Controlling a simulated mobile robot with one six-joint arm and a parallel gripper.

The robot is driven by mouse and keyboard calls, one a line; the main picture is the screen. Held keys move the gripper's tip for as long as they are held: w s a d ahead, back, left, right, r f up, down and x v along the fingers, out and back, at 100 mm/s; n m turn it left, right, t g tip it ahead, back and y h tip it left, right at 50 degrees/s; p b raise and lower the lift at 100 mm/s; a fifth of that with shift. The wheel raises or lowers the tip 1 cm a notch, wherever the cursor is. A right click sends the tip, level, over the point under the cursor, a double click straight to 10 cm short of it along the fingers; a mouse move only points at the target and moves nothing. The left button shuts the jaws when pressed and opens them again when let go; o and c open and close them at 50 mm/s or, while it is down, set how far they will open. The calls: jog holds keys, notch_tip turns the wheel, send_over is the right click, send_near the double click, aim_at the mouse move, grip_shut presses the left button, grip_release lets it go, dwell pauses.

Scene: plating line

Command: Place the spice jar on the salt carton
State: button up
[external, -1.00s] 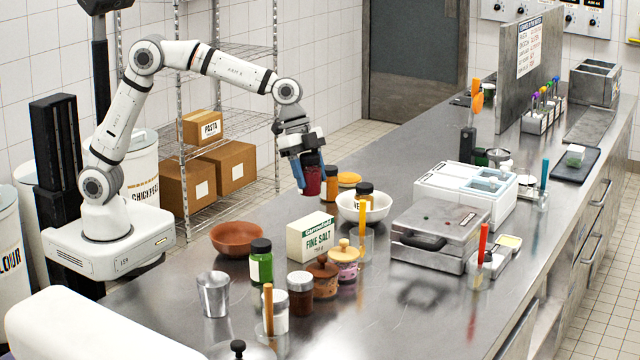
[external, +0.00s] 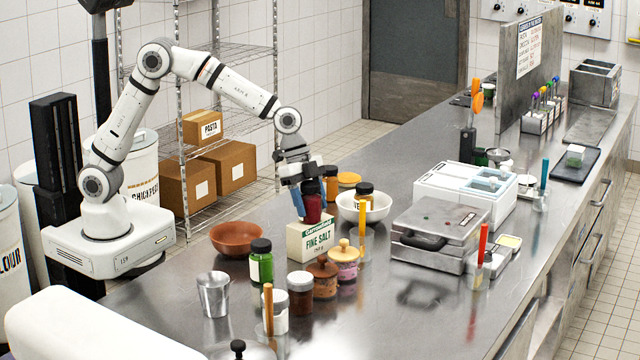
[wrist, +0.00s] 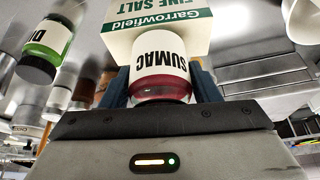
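The spice jar (external: 312,208), dark red with a dark lid, is held in my gripper (external: 312,200), which is shut on it. In the wrist view the jar (wrist: 160,85) shows a white label reading SUMAC between the blue fingers. The salt carton (external: 311,242), white and green and marked FINE SALT, stands upright on the steel counter. In the external view the jar's lower end overlaps the carton's top edge; I cannot tell whether they touch. In the wrist view the carton (wrist: 150,14) shows just beyond the jar, partly hidden by it.
A brown bowl (external: 237,238) and a green-filled jar (external: 261,262) stand left of the carton. Lidded pots (external: 345,262) stand close in front. A white bowl (external: 375,207) holding a jar is behind right. A steel press (external: 440,232) is farther right.

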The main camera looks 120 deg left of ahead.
jog(key=o, duration=0.3)
jog(key=shift+o, duration=0.2)
jog(key=shift+s+r, duration=0.1)
jog(key=shift+r, duration=0.35)
jog(key=b+v, duration=0.1)
jog(key=v, duration=1)
jog(key=shift+s+r, duration=0.2)
jog(key=shift+s, duration=0.05)
jog(key=s+d+n, duration=0.1)
jog(key=s+d, duration=1.1)
jog(key=d, duration=0.1)
jog(key=s+d+f, duration=0.3)
jog(key=s, duration=0.5)
jog(key=s+d+f+n+g+y, duration=0.1)
jog(key=s+d+f, duration=0.3)
jog(key=s, duration=0.5)
jog(key=shift+d+f+n, duration=0.15)
jog(key=shift+d+n, duration=0.15)
